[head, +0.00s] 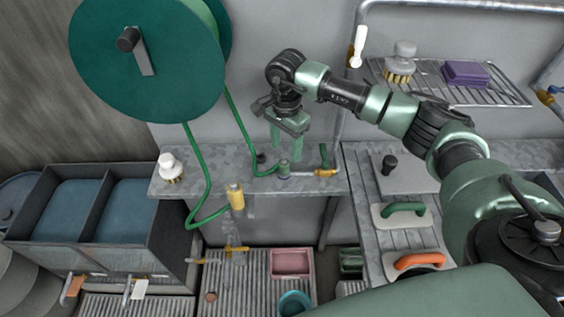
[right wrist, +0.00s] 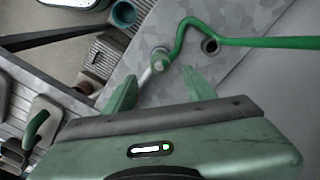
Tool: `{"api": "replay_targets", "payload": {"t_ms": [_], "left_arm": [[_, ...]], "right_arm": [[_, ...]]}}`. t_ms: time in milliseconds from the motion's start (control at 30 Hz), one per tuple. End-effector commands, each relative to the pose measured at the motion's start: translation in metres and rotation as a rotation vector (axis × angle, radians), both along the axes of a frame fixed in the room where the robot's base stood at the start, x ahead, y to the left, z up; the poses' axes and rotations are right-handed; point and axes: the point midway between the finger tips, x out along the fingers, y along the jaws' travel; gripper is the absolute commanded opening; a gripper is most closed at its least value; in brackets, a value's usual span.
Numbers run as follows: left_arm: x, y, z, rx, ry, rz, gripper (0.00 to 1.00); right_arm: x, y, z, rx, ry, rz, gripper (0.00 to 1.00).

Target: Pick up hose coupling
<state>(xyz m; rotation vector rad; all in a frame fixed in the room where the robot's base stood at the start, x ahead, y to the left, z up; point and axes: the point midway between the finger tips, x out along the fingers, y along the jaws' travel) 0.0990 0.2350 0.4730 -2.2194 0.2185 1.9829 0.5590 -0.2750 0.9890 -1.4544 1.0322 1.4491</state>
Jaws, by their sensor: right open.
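The hose coupling (head: 283,168) is a small grey-green fitting standing on the grey patterned counter (head: 330,190). The green hose (head: 240,127) runs to it from the reel. My right gripper (head: 286,148) is open and empty above it, fingers pointing down. In the right wrist view the coupling (right wrist: 160,57) shows as a round top just beyond and between the two open green fingertips (right wrist: 160,74), with the hose leading off to the right. I cannot tell whether the fingertips touch it. My left gripper is not in view.
A brass-coloured valve fitting (head: 325,172) sits right of the coupling. A green hose reel (head: 145,60) hangs at upper left. A white-topped brush (head: 170,167) and a yellow nozzle (head: 236,197) are to the left. A wire shelf (head: 450,82) holds a brush and a purple sponge (head: 466,73).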

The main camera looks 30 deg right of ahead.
Motion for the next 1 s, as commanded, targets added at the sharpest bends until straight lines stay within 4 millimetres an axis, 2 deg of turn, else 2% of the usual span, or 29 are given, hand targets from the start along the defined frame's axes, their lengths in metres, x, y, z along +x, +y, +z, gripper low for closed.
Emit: {"api": "replay_targets", "payload": {"t_ms": [33, 100, 200, 267, 400, 533, 667, 800, 867, 1000], "left_arm": [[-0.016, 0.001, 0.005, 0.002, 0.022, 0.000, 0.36], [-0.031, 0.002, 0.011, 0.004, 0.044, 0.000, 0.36], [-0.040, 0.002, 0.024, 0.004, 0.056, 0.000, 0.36], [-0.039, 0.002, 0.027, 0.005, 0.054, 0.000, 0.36], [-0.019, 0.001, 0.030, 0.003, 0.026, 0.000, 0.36], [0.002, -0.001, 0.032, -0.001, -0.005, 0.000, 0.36], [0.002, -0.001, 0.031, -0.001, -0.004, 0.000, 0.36], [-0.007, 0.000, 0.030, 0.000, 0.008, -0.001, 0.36], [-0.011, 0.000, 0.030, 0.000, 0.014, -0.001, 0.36], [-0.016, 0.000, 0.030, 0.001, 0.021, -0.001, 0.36]], "right_arm": [[-0.001, 0.001, -0.004, 0.000, 0.004, 0.000, 0.55], [-0.002, 0.002, -0.011, 0.001, 0.003, 0.000, 0.55], [-0.005, 0.006, -0.026, 0.002, 0.006, 0.001, 0.55], [-0.004, 0.006, -0.036, 0.002, 0.005, 0.000, 0.55], [-0.003, 0.006, -0.051, 0.002, 0.001, 0.000, 0.55], [-0.003, 0.006, -0.055, 0.002, -0.002, 0.001, 0.55], [-0.003, 0.006, -0.055, 0.002, -0.002, 0.001, 0.55], [-0.003, 0.006, -0.055, 0.003, -0.001, 0.001, 0.16], [-0.003, 0.006, -0.055, 0.003, -0.001, 0.001, 0.00], [-0.003, 0.006, -0.054, 0.003, -0.001, 0.000, 0.00]]}}
